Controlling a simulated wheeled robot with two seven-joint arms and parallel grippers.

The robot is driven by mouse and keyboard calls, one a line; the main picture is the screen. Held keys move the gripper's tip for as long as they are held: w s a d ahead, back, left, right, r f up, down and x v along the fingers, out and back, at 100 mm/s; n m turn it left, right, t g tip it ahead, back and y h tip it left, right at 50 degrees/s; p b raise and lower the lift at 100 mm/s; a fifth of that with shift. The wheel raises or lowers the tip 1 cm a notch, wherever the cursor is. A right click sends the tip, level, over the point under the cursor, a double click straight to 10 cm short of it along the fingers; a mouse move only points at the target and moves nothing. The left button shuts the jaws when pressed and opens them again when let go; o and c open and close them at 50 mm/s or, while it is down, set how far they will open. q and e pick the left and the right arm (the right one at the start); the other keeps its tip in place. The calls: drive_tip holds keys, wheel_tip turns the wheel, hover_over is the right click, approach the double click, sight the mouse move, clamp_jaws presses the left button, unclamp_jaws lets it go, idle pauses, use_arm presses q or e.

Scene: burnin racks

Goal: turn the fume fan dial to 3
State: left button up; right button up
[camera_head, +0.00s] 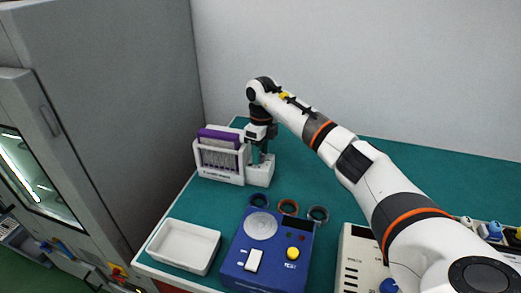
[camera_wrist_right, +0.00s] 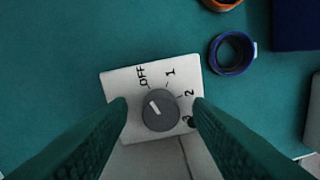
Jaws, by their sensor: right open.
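The fume fan dial (camera_wrist_right: 160,111) is a grey round knob on a white plate (camera_wrist_right: 115,85) marked OFF, 1, 2 and 3. Its white pointer line slants to the upper left, roughly towards OFF. My right gripper (camera_wrist_right: 161,108) is open, with one finger on each side of the knob; I cannot tell whether they touch it. In the head view, my right gripper (camera_head: 263,155) points down over the white dial box (camera_head: 260,173), and the dial is hidden there. My left gripper is not in view.
A white rack with purple-topped boards (camera_head: 219,155) stands directly left of the dial box. Several dark and copper rings, a blue tester (camera_head: 240,270), a white tray (camera_head: 160,262) and a beige device (camera_head: 350,255) are nearer on the green bench. The bench behind is clear.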

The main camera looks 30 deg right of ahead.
drive_tip(key=shift+f, duration=0.1)
drive_tip(key=c, duration=1)
